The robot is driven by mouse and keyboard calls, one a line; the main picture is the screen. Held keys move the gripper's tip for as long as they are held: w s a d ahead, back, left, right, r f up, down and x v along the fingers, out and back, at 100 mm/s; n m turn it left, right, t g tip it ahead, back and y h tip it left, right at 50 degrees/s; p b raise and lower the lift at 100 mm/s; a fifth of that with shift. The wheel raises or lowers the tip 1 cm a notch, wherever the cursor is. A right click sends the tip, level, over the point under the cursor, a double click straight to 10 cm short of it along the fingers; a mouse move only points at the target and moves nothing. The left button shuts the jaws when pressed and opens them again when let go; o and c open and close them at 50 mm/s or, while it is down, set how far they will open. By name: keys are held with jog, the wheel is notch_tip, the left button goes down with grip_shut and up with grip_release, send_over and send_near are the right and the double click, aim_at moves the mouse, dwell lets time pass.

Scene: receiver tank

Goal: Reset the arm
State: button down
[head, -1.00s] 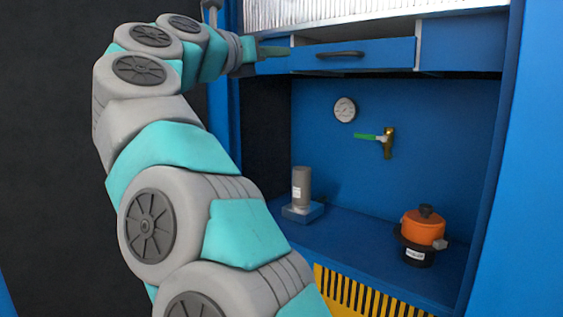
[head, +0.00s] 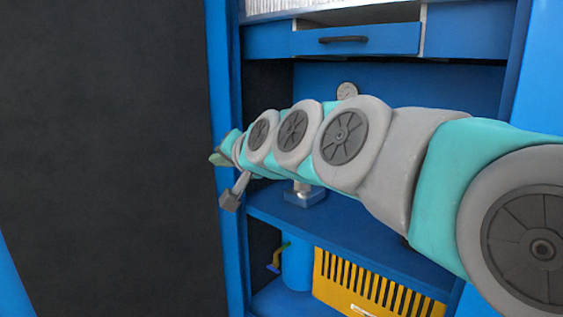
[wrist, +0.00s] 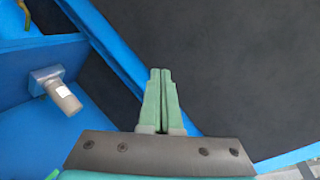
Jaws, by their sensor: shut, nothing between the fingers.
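My gripper (wrist: 161,95) shows in the wrist view with its two green fingers together and nothing between them. It points over the blue cabinet's edge toward dark floor. In the head view my gripper (head: 216,158) is at the far left end of my arm, partly hidden, near the cabinet's left upright. My arm stretches across the picture from the lower right and covers much of the cabinet's interior.
The blue cabinet has a drawer (head: 370,39) above and a blue shelf (head: 345,230) below. A grey cylinder (wrist: 64,98) stands on a blue block on the shelf. A gauge (head: 347,90) is partly hidden. A yellow grille (head: 365,284) sits below. Dark space lies left.

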jog(key=s+d+f+n+g+h, duration=0.1)
jog(key=s+d+f+g+h, duration=0.1)
jog(key=s+d+f, duration=0.35)
jog(key=s+d+f+n+g+h, duration=0.1)
jog(key=s+d+f+g, duration=0.15)
jog(key=f, duration=0.65)
jog(key=s+d+f+g+h, duration=0.2)
jog(key=s+d+f, duration=0.4)
jog(key=s, duration=0.3)
jog(key=s+d+f+g+h, duration=0.1)
jog(key=s+d+f+g, duration=0.2)
jog(key=s+d+f, duration=0.3)
jog(key=s+d+f+g+h, duration=0.2)
jog(key=s+d+f, duration=0.4)
jog(key=s, duration=0.6)
jog(key=shift+d+g+h+p, duration=0.3)
jog(key=shift+d+g+p, duration=0.1)
jog(key=shift+g, duration=0.45)
